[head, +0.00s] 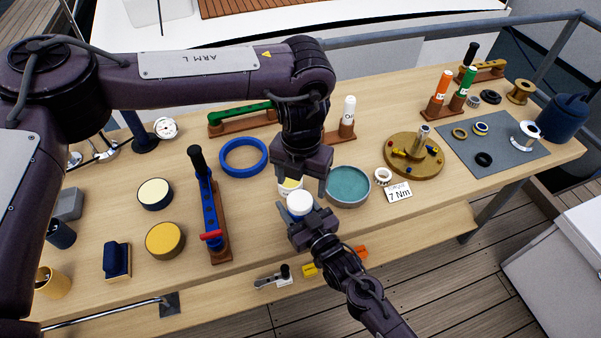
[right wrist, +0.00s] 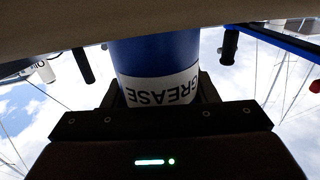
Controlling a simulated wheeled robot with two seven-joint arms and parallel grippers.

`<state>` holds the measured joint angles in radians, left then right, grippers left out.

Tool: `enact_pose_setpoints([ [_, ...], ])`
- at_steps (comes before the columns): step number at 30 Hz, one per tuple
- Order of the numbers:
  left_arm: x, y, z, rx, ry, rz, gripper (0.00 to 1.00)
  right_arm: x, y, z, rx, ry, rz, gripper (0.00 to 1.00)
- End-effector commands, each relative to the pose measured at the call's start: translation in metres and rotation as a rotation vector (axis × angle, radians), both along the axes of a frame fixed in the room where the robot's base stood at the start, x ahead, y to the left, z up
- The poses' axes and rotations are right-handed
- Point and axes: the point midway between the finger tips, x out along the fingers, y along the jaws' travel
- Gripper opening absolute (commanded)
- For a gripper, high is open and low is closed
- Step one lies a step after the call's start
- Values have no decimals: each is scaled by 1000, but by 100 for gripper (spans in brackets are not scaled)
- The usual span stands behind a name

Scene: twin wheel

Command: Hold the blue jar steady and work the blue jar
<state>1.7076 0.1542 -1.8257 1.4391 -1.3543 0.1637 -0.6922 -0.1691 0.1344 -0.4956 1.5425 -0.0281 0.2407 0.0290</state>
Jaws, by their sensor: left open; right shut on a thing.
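The blue jar (right wrist: 155,55) fills the middle of the right wrist view, with a white band lettered GREASE, upside down in that picture. In the head view its round white top (head: 299,200) shows just beyond my right gripper (head: 305,217). My right gripper is shut on the jar's side, with its fingers on either side of it in the right wrist view. My left gripper (head: 299,186) points down just behind and above the white top, jaws open. Whether its fingers touch the jar I cannot tell. Most of the jar's body is hidden in the head view.
A pale yellow-topped round thing (head: 288,186) shows partly behind the jar, between my left fingers. A teal dish (head: 348,186) stands close right, a blue ring (head: 243,157) behind left, a blue tool on a wooden stand (head: 211,210) left. Bare bench (head: 255,215) lies left of the jar.

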Motion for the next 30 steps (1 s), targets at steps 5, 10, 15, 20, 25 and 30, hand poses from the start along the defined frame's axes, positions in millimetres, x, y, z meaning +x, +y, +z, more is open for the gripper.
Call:
enact_pose_setpoints([
  [5, 1, 0, 6, -2, 1, 406, 72, 0, 1, 0, 1, 0, 1, 0],
  [10, 1, 0, 12, -2, 3, 757, 72, 0, 1, 1, 2, -1, 1, 0],
  [15, 1, 1, 16, -1, 4, 997, 72, 0, 1, 1, 2, -1, 1, 0],
  [20, 1, 1, 16, 0, 5, 1100, 72, 0, 1, 1, 2, -1, 1, 0],
  [25, 1, 2, 0, 2, 5, 1118, 72, 0, 0, 1, 2, -2, 1, 0],
  [30, 1, 2, -27, 2, 5, 1116, 72, 0, 0, 1, 2, -2, 0, 0],
])
